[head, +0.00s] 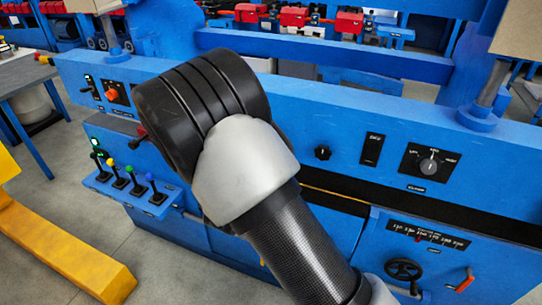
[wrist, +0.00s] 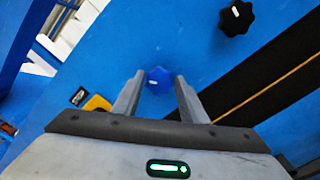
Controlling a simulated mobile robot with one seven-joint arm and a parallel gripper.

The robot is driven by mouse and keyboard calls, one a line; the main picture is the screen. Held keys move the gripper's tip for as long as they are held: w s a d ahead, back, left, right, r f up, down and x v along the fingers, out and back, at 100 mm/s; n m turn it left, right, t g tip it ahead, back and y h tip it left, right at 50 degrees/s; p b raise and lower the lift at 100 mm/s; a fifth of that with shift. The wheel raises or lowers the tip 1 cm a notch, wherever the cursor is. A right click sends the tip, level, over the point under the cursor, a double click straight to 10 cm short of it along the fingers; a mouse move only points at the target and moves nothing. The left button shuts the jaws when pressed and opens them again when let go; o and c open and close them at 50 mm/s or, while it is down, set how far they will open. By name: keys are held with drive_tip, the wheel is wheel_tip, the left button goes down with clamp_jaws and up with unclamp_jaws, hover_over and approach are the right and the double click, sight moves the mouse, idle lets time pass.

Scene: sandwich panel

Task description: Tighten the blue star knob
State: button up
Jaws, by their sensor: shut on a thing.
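The blue star knob (wrist: 158,83) is on the blue machine panel in the wrist view, with a small white mark on its face. My gripper (wrist: 157,77) has one finger on each side of the knob and is shut on it. Any gap between fingers and knob is too small to tell. In the head view my arm hides the blue knob and the gripper.
A black star knob (wrist: 236,17) sits up and right of my gripper. A dark slot with a yellow line (wrist: 260,98) runs along the panel to the right. Colored-ball levers (head: 123,178) stick out at left; a rotary dial (head: 429,165) and handwheel (head: 404,270) are at right.

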drive_tip(key=m+b, duration=0.2)
drive_tip(key=b, duration=0.1)
drive_tip(key=f+m+b, duration=0.1)
drive_tip(key=m+b, duration=0.1)
drive_tip(key=b, duration=0.1)
drive_tip(key=shift+m+b, duration=0.3)
drive_tip(key=shift+b, duration=0.1)
drive_tip(key=m+b, duration=0.1)
drive_tip(key=b, duration=0.1)
drive_tip(key=m+b, duration=0.1)
drive_tip(key=m, duration=0.1)
drive_tip(key=shift+r+b, duration=0.3)
drive_tip(key=shift+b, duration=0.1)
drive_tip(key=shift+c, duration=0.2)
drive_tip(key=shift+o, duration=0.2)
drive_tip(key=shift+m, duration=0.3)
drive_tip(key=o, duration=1)
drive_tip(key=shift+r, duration=0.1)
drive_tip(key=p+v, duration=0.1)
drive_tip(key=v, duration=1.6)
drive_tip(key=shift+s, duration=0.25)
